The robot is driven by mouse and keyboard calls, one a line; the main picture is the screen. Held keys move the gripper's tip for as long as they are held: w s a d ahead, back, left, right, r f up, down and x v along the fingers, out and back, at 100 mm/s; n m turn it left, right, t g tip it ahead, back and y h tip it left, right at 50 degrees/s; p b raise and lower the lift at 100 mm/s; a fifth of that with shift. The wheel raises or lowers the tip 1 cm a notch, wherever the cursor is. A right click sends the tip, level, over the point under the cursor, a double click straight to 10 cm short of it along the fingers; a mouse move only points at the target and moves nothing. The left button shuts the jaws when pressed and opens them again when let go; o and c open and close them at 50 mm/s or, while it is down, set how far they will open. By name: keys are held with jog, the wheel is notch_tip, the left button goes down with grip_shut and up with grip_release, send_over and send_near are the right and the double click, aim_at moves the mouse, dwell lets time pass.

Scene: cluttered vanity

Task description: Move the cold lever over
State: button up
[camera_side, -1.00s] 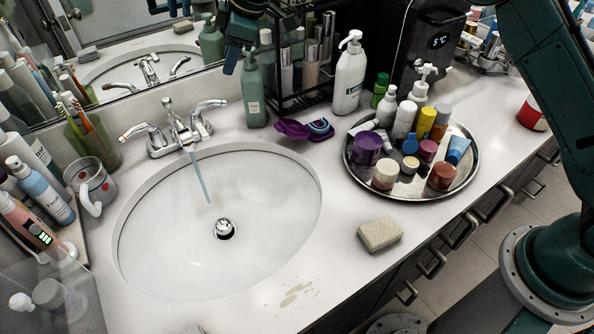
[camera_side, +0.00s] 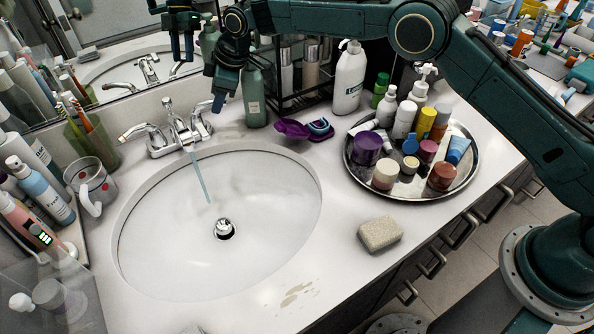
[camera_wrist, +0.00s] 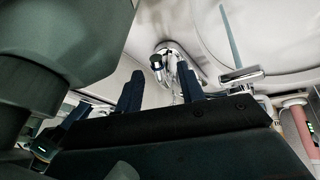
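The chrome faucet (camera_side: 182,137) stands behind the sink, and a thin water stream (camera_side: 200,178) falls from its spout. Its right-hand lever, the cold lever (camera_side: 203,106), points right and is partly covered by my gripper (camera_side: 219,101). The left lever (camera_side: 132,131) has a red mark and points left. In the wrist view the cold lever's dark-tipped end (camera_wrist: 157,62) lies between the lines of my two spread fingers, just beyond their tips. My gripper (camera_wrist: 159,76) is open and empty; contact with the lever cannot be told.
A green pump bottle (camera_side: 254,95) stands close to the right of my gripper, with a dark wire rack (camera_side: 295,101) behind. A purple case (camera_side: 292,129) lies nearby. A mug (camera_side: 92,183) stands left, and a crowded tray (camera_side: 434,193) stands right.

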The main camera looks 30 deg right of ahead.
jog(key=shift+f, duration=0.15)
grip_shut()
jog(key=shift+s+a+m+t+h, duration=0.15)
jog(key=shift+s+a+m+h, duration=0.15)
jog(key=shift+m, duration=0.45)
jog(key=shift+s+a+m+t+h, duration=0.1)
jog(key=shift+s+a+m+h, duration=0.2)
jog(key=shift+m, duration=0.5)
jog(key=shift+s+a+m+t+h, duration=0.15)
jog(key=shift+s+a+m+h, duration=0.15)
jog(key=shift+m, duration=0.45)
grip_release()
